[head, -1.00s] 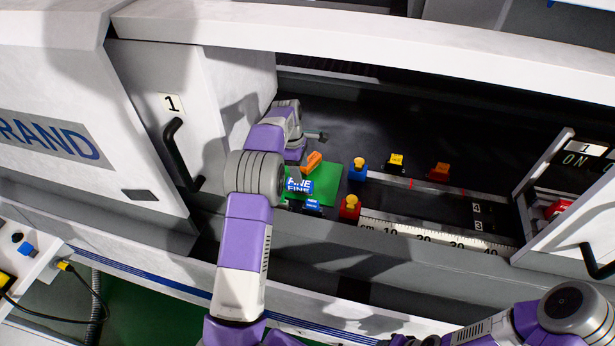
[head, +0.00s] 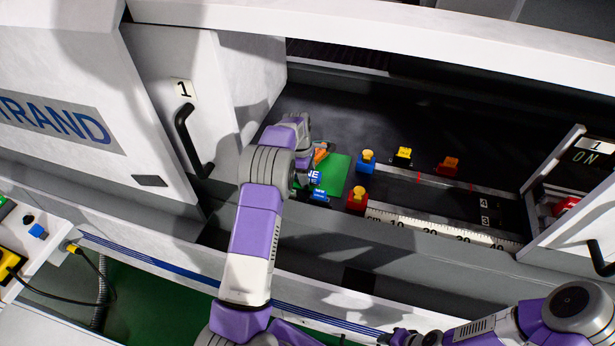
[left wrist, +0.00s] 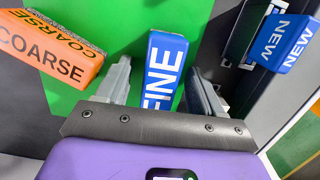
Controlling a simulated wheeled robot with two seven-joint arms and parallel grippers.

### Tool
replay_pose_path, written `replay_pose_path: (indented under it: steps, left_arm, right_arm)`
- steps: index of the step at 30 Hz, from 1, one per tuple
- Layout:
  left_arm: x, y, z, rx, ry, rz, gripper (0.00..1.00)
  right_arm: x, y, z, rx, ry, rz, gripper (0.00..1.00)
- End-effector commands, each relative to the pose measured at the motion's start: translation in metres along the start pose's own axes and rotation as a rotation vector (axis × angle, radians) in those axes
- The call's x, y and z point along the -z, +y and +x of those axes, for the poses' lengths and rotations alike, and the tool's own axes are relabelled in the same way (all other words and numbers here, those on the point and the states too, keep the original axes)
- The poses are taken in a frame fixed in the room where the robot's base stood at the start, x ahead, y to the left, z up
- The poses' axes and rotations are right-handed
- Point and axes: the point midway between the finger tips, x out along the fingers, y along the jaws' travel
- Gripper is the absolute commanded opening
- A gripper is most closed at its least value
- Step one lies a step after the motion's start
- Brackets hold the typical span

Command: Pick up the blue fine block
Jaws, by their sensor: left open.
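The blue fine block (left wrist: 166,62), with white FINE lettering, lies on a green mat (left wrist: 110,25) in the left wrist view. In the head view the block (head: 314,177) is partly hidden behind my left arm. My left gripper (left wrist: 157,75) is open, with its two fingers to either side of the block in the picture. Whether they touch it or are down at its height I cannot tell. My left gripper (head: 304,184) is mostly hidden by its own wrist in the head view. My right gripper (head: 398,338) is dark and small at the bottom edge; its jaws are unclear.
An orange COARSE block (left wrist: 55,50) lies left of the fine block, and a blue NEW block (left wrist: 288,42) right of it.

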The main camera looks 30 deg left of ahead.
Motion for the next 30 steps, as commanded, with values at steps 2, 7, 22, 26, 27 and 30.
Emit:
replay_pose_path:
  steps: [2, 7, 22, 26, 27, 30]
  left_arm:
    - [0.0, 0.0, 0.001, 0.0, 0.0, 0.0, 0.67]
    - [0.001, 0.0, 0.003, 0.001, 0.0, 0.0, 0.67]
    - [0.001, 0.0, 0.003, 0.0, 0.0, 0.0, 0.08]
    - [0.0, 0.0, 0.003, 0.0, 0.0, 0.0, 0.08]
    - [0.0, 0.0, 0.002, -0.001, 0.0, 0.0, 0.08]
    - [-0.001, 0.001, -0.007, -0.003, 0.0, 0.001, 0.08]
  right_arm:
    - [0.0, 0.0, 0.0, 0.0, 0.0, 0.0, 0.43]
    - [0.0, 0.0, 0.0, 0.0, 0.0, 0.0, 0.43]
    - [0.0, 0.0, 0.0, 0.0, 0.0, 0.0, 0.43]
    - [0.0, 0.0, 0.0, 0.0, 0.0, 0.0, 0.43]
    - [0.0, 0.0, 0.0, 0.0, 0.0, 0.0, 0.43]
    - [0.0, 0.0, 0.0, 0.0, 0.0, 0.0, 0.43]
